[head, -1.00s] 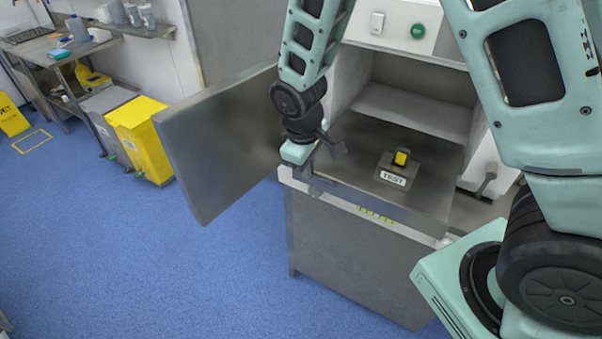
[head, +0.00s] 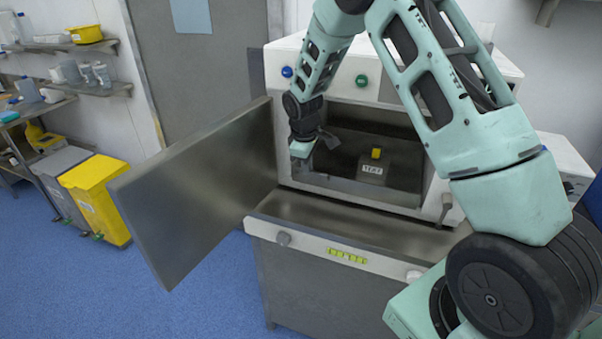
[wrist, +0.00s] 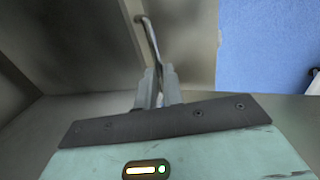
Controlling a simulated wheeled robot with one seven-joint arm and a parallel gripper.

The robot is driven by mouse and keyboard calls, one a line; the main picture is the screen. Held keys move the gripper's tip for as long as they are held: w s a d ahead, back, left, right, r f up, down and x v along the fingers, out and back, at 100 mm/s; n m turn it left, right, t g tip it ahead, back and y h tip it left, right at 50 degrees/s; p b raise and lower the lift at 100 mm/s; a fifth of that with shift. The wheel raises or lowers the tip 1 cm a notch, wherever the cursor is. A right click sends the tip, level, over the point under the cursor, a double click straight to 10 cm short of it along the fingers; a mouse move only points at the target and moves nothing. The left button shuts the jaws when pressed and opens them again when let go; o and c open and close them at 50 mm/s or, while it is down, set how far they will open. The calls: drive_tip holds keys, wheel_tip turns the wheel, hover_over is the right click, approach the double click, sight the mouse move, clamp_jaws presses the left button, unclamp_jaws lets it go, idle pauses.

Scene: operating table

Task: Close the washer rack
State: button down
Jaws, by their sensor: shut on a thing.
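The washer rack (head: 345,186) is a flat grey metal tray inside the washer's chamber, with its front edge at the chamber opening. A grey block (head: 375,170) labelled "TEST", with a yellow top, stands on it. My gripper (head: 303,166) is at the left front of the rack. In the wrist view, my gripper (wrist: 158,78) is shut, with a thin bent metal bar (wrist: 152,38) running up from between its fingers. The exact grip on the rack is small and partly hidden in the head view.
The washer's door (head: 205,190) stands wide open at the left. A metal ledge (head: 350,228) lies below the opening, above a panel with yellow-green marks. A yellow bin (head: 97,195) stands farther left. Blue floor (head: 190,295) is clear at the lower left.

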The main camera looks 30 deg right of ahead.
drive_tip(key=shift+w+d+r, duration=0.1)
drive_tip(key=shift+w+d, duration=0.3)
drive_tip(key=shift+d, duration=0.05)
drive_tip(key=c, duration=1.5)
unclamp_jaws()
drive_tip(key=a+r+b, duration=0.1)
drive_tip(key=r, duration=0.4)
drive_tip(key=s+r+b, duration=0.1)
drive_tip(key=r, duration=0.5)
drive_tip(key=s+a+r+b, duration=0.1)
drive_tip(key=r+b, duration=0.1)
drive_tip(key=r, duration=0.4)
drive_tip(key=shift+a, duration=0.3)
